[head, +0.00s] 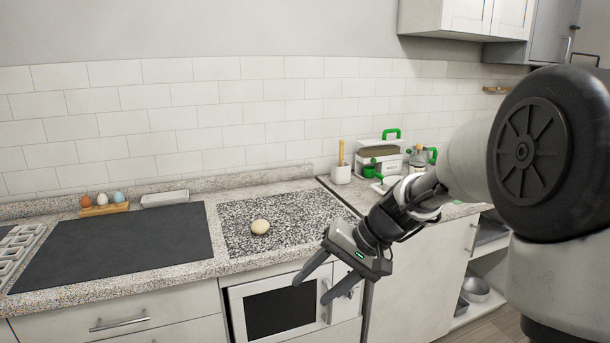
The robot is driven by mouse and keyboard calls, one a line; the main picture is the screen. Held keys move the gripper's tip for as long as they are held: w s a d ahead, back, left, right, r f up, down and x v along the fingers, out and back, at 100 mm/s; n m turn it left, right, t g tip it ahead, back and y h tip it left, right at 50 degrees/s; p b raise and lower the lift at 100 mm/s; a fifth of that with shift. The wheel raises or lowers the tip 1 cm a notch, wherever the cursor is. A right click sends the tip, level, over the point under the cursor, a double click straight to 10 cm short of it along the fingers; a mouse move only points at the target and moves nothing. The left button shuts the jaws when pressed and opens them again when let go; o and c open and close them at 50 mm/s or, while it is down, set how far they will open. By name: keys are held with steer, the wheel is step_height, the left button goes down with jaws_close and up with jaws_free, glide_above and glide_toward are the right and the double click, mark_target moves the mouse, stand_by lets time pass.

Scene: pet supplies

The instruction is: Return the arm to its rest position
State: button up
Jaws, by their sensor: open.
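My gripper (313,284) is at the end of my arm, right of the middle of the head view. Its two fingers are spread apart with nothing between them. It hangs in front of the counter's front edge, before the oven front. My arm reaches in from the right side of the view, bent downward to the left.
A beige round object (260,227) lies on a speckled board (290,212). A dark mat (115,247), an egg holder (104,209) and a white tray (165,198) are at left. A white pot (341,175) and green-handled items (380,155) stand behind. An oven (280,311) is below.

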steer(key=s+d+r+n+t+h, duration=0.1)
steer(key=s+d+r+h, duration=0.2)
steer(key=s, duration=0.4)
steer(key=s+d+r+t+h, duration=0.2)
steer(key=s+d, duration=0.3)
steer(key=s, duration=0.3)
steer(key=s+d+r+n+t+h, duration=0.1)
steer(key=s+d+r+h, duration=0.2)
steer(key=s, duration=0.4)
step_height(320, 180, up, 13)
steer(key=p, duration=1.3)
steer(key=shift+d+y, duration=0.2)
steer(key=shift+y, duration=0.2)
